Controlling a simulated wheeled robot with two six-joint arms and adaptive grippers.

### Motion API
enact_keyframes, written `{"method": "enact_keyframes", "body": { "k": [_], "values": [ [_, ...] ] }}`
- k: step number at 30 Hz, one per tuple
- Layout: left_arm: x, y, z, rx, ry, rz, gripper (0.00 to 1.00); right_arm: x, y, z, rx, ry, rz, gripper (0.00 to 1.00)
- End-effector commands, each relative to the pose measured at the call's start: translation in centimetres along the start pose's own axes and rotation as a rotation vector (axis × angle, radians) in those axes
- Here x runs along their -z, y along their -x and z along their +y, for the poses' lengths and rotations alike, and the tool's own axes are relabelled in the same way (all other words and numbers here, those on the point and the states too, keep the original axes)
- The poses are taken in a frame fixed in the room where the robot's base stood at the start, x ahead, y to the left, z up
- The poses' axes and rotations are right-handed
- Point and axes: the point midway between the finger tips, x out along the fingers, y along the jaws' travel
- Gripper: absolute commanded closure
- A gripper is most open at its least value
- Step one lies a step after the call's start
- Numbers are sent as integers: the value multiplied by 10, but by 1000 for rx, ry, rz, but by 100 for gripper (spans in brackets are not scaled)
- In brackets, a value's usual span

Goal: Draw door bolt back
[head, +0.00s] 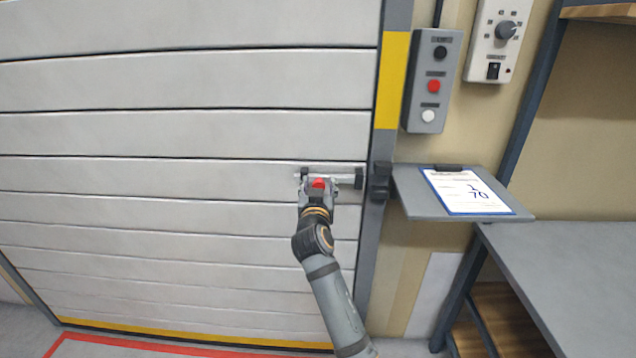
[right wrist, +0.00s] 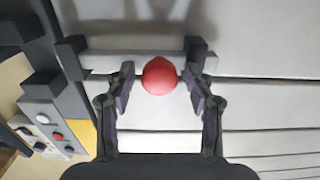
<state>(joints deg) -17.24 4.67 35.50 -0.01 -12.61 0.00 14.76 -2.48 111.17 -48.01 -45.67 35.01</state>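The door bolt (head: 345,167) is a pale grey bar lying level on the white slatted door (head: 180,135), near its right edge. Its red round knob (right wrist: 160,76) shows large in the right wrist view, in front of the bar. A dark keeper (head: 379,180) sits on the grey door post beside the bolt's end; I cannot tell whether the bar reaches into it. My right gripper (right wrist: 160,88) is open, with one finger on each side of the knob and narrow gaps showing between. My left gripper is not in view.
Right of the post, a shelf (head: 405,190) holds a clipboard (head: 465,192). A button box (head: 432,82) and a dial panel (head: 497,40) hang on the wall above. A grey bench (head: 565,260) stands at lower right. The door face to the left is clear.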

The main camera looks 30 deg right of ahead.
Motion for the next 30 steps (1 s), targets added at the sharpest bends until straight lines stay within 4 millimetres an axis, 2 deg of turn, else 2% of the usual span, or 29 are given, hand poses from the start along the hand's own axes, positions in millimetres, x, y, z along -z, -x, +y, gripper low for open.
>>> {"method": "enact_keyframes", "body": {
  "k": [1, 9, 11, 12, 18, 23, 29, 30],
  "values": [
    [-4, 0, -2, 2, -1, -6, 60, 0, 0, 0, 0, 0, 0, 55],
    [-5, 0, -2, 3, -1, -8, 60, 0, 0, 0, 0, 1, 0, 91],
    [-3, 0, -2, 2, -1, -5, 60, 0, 0, 0, 0, 1, 0, 100],
    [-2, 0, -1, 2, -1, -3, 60, 0, 0, 0, 0, 1, 0, 100],
    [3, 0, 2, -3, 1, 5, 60, 0, 0, 1, 0, 1, 0, 100],
    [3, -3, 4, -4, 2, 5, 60, -1, 0, 12, -1, 4, 1, 100],
    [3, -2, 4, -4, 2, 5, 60, 0, 0, 11, -1, 2, -1, 100],
    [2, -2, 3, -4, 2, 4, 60, 0, 0, 11, -1, 2, -1, 64]
  ]
}}
